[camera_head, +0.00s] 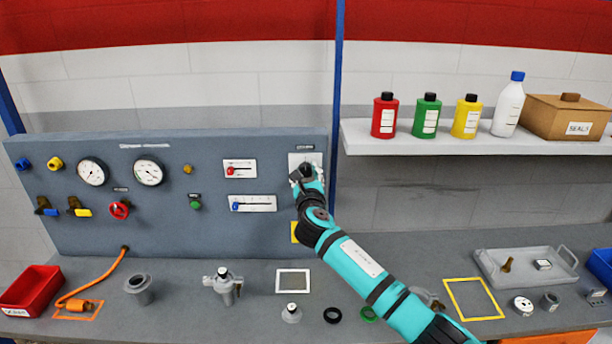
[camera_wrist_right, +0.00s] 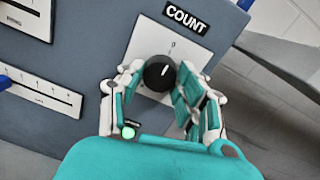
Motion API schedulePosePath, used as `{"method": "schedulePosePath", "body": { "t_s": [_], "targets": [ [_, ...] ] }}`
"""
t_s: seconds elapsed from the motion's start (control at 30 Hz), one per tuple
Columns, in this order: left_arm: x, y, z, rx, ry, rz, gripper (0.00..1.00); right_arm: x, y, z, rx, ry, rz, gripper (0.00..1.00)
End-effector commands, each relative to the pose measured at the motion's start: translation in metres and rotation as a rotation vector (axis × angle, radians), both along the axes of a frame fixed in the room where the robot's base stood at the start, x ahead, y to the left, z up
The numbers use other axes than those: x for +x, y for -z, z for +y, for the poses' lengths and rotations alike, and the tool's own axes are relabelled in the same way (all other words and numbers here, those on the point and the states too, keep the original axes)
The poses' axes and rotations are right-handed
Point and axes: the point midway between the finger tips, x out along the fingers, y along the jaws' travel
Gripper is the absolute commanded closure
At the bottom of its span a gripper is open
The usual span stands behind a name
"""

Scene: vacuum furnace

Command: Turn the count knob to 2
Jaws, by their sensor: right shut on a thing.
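The count knob (camera_wrist_right: 159,73) is a round black knob with a white pointer line, on a white plate (camera_wrist_right: 183,50) under a COUNT label (camera_wrist_right: 185,19). The pointer points up and slightly right in the right wrist view; the scale marks are too small to read surely. My right gripper (camera_wrist_right: 159,82) has its fingers on either side of the knob and is shut on it. In the head view my right gripper (camera_head: 306,174) covers most of the knob at the panel's right end. My left gripper is not in view.
The grey panel (camera_head: 240,155) carries gauges, valves and two slider plates (camera_head: 252,203) left of the knob. A blue post (camera_head: 337,90) stands just right of the panel. A shelf (camera_head: 480,141) with bottles is at right. Loose parts lie on the bench (camera_head: 190,300) below.

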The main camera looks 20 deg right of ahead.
Motion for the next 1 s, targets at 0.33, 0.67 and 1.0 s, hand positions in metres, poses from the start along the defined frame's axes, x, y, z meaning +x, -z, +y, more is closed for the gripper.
{"method": "schedulePosePath", "body": {
  "t_s": [0.33, 0.67, 1.0],
  "targets": [
    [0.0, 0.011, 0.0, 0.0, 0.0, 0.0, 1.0, 0.0, 0.003, 0.001, 0.224, -0.001, -0.063, 0.97],
    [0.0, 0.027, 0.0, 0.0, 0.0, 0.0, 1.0, 0.0, 0.004, 0.001, 0.526, -0.001, -0.151, 0.97],
    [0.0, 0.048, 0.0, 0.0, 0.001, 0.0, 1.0, 0.0, 0.005, 0.002, 0.837, 0.0, -0.24, 0.97]
  ]
}}
